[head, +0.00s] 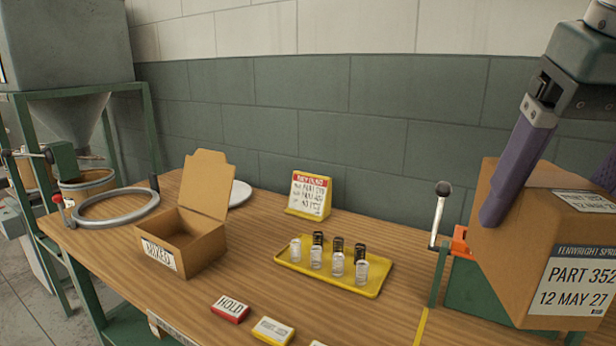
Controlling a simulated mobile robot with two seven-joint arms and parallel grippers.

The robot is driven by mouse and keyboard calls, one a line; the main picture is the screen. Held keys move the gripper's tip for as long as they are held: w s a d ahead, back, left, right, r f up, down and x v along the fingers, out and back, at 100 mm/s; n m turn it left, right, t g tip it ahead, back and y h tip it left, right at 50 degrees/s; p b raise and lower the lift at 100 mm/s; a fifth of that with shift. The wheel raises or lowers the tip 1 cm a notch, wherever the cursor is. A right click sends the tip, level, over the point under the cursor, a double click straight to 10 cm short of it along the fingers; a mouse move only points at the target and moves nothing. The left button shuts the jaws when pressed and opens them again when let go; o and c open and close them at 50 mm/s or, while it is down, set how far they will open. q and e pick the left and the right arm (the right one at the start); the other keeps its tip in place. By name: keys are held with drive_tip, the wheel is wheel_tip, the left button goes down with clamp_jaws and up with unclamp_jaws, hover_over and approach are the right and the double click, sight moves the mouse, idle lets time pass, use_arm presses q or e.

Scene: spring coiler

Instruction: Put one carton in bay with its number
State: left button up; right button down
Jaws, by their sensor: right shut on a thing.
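A brown carton (502,250) is at the right edge of the head view, cut off by the frame. Its front label reads "FENWRIGHT SPR...", "PART 352" and "12 MAY 27"; a smaller white label is on its top. My right gripper (551,188) is shut on this carton, with one purple finger along its left side and the other partly visible at the far right. The carton is tilted in the picture and covers part of the green machine behind it. Numbered bays are not in view. My left gripper is not in view.
A wooden bench (340,242) holds an open box marked "MIXED" (178,240), a yellow tray (374,285) with several small cylinders, a sign (309,194), a metal ring (90,219) and a red "HOLD" block (231,308). A lever (438,212) stands left of the carton.

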sight(568, 196)
drive_tip(key=shift+n+y, duration=0.3)
drive_tip(key=shift+n, duration=0.5)
drive_tip(key=s+r, duration=0.1)
drive_tip(key=s+a+r, duration=0.1)
drive_tip(key=s, duration=0.1)
drive_tip(key=shift+s+r, duration=0.1)
drive_tip(key=shift+r, duration=0.3)
drive_tip(key=shift+p+v, duration=0.8)
drive_tip(key=shift+v, duration=0.15)
wheel_tip(568, 196, up, 36)
drive_tip(key=p, duration=3.6)
drive_tip(key=shift+a+r+p, duration=0.2)
drive_tip(key=shift+p, duration=0.15)
drive_tip(key=shift+f, duration=0.1)
